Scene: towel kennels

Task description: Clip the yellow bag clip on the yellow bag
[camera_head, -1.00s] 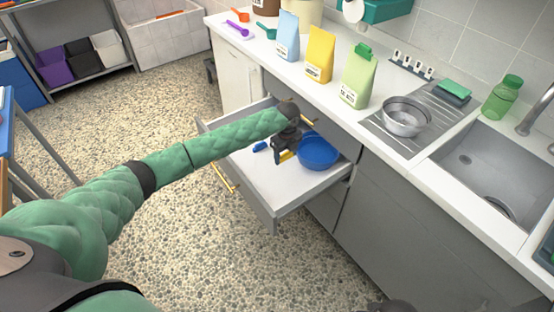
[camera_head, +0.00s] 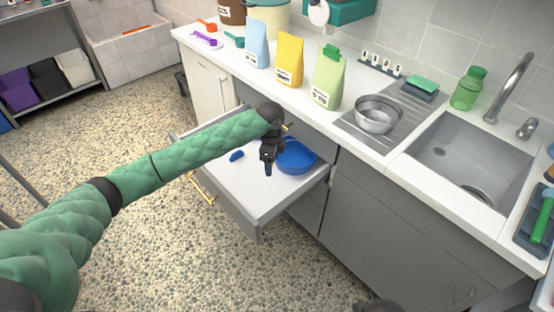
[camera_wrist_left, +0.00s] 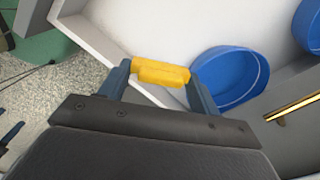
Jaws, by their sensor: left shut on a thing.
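My left gripper (camera_head: 268,168) is over the open drawer, pointing down, beside the blue bowl. In the left wrist view, its fingers (camera_wrist_left: 158,82) are shut on the yellow bag clip (camera_wrist_left: 160,72), which lies crosswise between the tips. The clip is not distinguishable in the head view. The yellow bag (camera_head: 289,60) stands upright on the counter, behind and above the drawer, between a light blue bag (camera_head: 257,45) and a green bag (camera_head: 328,78). No clip shows on the yellow bag's top. My right gripper is not in clear view.
The open drawer (camera_head: 240,185) holds a blue bowl (camera_head: 297,157) and a small blue item (camera_head: 237,155). A steel bowl (camera_head: 377,115) stands right of the bags. Counter in front of the bags is mostly clear.

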